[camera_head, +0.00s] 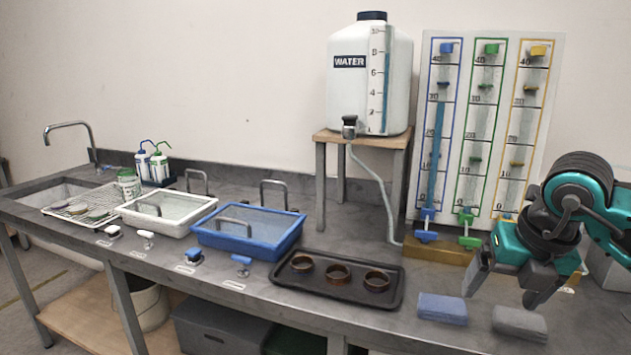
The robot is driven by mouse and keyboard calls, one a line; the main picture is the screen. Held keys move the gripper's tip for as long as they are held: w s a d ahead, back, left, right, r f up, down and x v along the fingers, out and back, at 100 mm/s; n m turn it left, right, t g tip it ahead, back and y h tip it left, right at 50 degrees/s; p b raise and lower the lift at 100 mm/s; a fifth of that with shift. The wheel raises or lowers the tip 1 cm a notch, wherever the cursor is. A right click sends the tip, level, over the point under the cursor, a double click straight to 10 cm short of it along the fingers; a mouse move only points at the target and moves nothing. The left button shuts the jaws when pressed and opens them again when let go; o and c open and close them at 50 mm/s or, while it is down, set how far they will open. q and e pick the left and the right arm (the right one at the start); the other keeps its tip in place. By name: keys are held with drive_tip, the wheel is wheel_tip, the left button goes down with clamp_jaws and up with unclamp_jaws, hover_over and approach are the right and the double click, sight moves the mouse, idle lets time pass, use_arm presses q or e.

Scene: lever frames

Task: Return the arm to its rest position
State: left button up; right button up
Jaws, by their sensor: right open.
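My right gripper (503,292) is at the right of the head view, with its teal and black arm coming in from the right edge. Its two dark fingers are apart and point downward, with nothing visible between them. It hangs above the right end of the grey bench, over the area of a blue sponge (442,309) and a grey sponge (519,323). It appears clear of both. The arm hides part of the bench and the lower right of the gauge board (549,130). My left gripper is not in view.
A water tank (342,95) stands on a wooden-topped stand (333,136). A black tray (340,293) holds three brown rings. A blue basin (240,251), a white basin (170,227) and a sink (50,193) lie leftward. Valves with blue and green handles (470,241) sit close left of my gripper.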

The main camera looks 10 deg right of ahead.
drive_tip(key=a+f+n+g+y, duration=0.2)
drive_tip(key=a+f+y, duration=0.35)
drive_tip(key=a, duration=0.55)
drive_tip(key=s+a+r+m+t+y, duration=0.1)
drive_tip(key=a+m+t+y, duration=0.1)
drive_tip(key=a+y, duration=0.45)
drive_tip(key=s+a+r+m+t+y, duration=0.1)
drive_tip(key=a+r+m+y, duration=0.1)
drive_tip(key=a+y, duration=0.45)
drive_tip(key=w+d+f+m+t+h, duration=0.1)
drive_tip(key=d+f+m+t+h, duration=0.3)
drive_tip(key=f+m+t+h, duration=0.45)
drive_tip(key=w+d+f+m+t+h, duration=0.1)
drive_tip(key=d+f+m+t+h, duration=0.3)
drive_tip(key=m, duration=0.8)
drive_tip(key=s+f+m+g+h, duration=0.2)
drive_tip(key=s+f, duration=0.3)
drive_tip(key=f, duration=0.3)
drive_tip(key=s+f+m+g+h, duration=0.2)
drive_tip(key=s+f+m+g, duration=0.2)
drive_tip(key=f, duration=0.5)
drive_tip(key=shift+s+d, duration=0.35)
drive_tip(key=shift+s, duration=0.45)
